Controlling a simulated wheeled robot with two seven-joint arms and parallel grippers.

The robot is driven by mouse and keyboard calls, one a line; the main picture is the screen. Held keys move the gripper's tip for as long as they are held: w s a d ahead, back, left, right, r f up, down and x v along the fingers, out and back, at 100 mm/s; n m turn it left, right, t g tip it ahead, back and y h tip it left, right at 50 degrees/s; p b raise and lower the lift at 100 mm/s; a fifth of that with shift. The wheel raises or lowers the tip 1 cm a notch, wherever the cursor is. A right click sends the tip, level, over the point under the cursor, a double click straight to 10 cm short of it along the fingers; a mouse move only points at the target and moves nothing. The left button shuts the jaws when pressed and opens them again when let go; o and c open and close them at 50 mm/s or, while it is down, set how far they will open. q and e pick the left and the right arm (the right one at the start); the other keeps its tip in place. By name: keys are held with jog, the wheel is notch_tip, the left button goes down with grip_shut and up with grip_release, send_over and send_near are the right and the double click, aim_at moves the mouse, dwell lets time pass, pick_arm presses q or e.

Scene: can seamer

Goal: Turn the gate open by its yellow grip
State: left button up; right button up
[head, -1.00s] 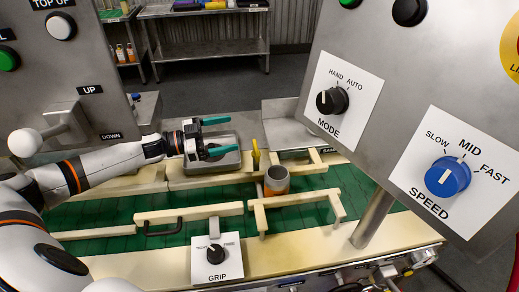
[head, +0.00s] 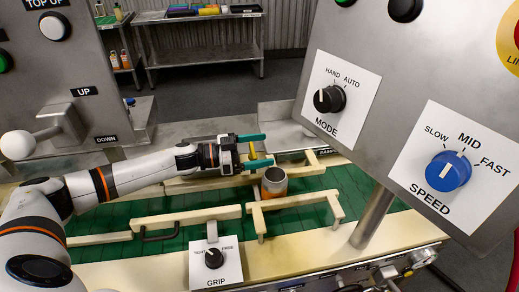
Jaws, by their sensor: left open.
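The yellow grip (head: 253,152) stands upright at the far side of the green conveyor, just left of and behind a can (head: 274,184). My left gripper (head: 259,150) is open, with its teal fingers pointing right. In the picture one finger lies above the grip and one below, so the grip shows between them. I cannot tell whether either finger touches it. The gate that carries the grip is largely hidden behind my gripper and the can. My right gripper is not in view.
Cream guide rails (head: 186,217) run along the green conveyor (head: 180,242). The grey MODE and SPEED panel (head: 395,60) stands close at the right on a post. A GRIP knob box (head: 215,262) sits at the front. A lever (head: 50,132) stands at the left.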

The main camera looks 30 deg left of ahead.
pick_arm(q)
jog(key=shift+w+d, duration=0.1)
jog(key=shift+d, duration=0.1)
jog(key=shift+c, duration=0.4)
jog(key=c, duration=1.3)
jog(key=shift+a, duration=0.1)
